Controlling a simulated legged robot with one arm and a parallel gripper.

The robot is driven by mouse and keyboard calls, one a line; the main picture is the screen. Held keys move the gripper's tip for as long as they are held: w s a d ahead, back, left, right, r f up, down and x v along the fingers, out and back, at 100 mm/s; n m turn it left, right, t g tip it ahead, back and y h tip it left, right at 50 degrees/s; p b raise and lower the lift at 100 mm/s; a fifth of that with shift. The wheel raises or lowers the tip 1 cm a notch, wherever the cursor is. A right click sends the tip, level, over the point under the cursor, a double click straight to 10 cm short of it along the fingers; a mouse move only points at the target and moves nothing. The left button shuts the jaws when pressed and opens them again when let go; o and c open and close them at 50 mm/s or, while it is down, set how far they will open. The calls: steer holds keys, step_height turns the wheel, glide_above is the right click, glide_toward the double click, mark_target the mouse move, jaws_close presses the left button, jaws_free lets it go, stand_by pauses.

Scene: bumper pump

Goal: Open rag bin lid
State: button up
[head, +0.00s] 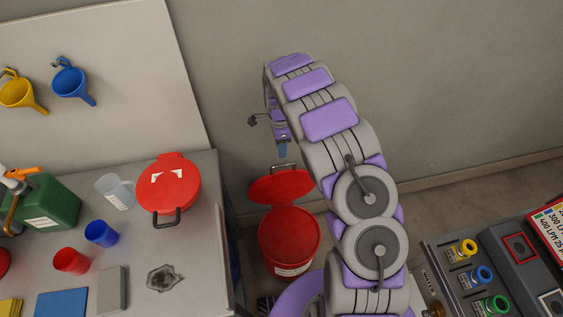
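A red round bin (290,240) stands on the floor between the table and my arm, with a white label low on its front. Its red lid (280,188) is raised and tilted back at the far side, with a dark handle (285,167) at its top edge, so the bin's mouth shows open. My gripper (282,150) points down just above the lid's handle in the picture; whether it touches is unclear. Its fingers are small and partly hidden by my arm. A second red round container (168,187) with a closed lid and dark handle stands on the table.
The grey table (210,240) at left holds a green can (48,212), a clear jug (116,191), red and blue cups, and a dark rag (165,279). Funnels hang on the board (120,50). A control panel (490,265) stands at right. A wall lies behind the bin.

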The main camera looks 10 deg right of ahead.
steer(key=f, duration=0.2)
steer(key=f+b, duration=0.1)
steer(key=f, duration=0.2)
steer(key=s+f, duration=0.1)
steer(key=f, duration=0.1)
steer(key=shift+f, duration=0.15)
jaws_close()
stand_by(0.5)
